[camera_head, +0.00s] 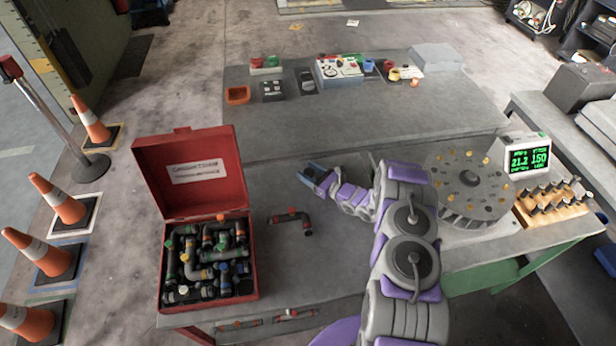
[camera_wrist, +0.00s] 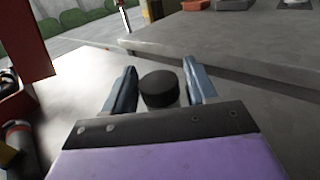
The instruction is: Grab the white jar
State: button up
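My gripper (camera_head: 313,176) reaches over the grey table, to the right of the red case. In the wrist view its two blue-grey fingers (camera_wrist: 160,90) are spread apart. A round black lid-like object (camera_wrist: 159,88) sits between them, with gaps visible on both sides. Its lower part is hidden behind the dark gripper body, so I cannot tell whether it tops a white jar. No white jar is clearly visible in the head view; the arm and gripper may hide it.
An open red case (camera_head: 190,165) full of pipe fittings stands at left. A loose pipe piece (camera_head: 291,219) lies near it. A round grey turntable (camera_head: 468,183), a green-digit display (camera_head: 529,158) and a wooden peg rack (camera_head: 552,205) stand at right. A raised table (camera_head: 360,118) lies behind.

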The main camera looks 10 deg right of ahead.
jog(key=shift+d, duration=0.4)
jog(key=c, duration=0.3)
jog(key=shift+c, duration=0.8)
jog(key=shift+a, duration=0.8)
jog(key=c, duration=0.3)
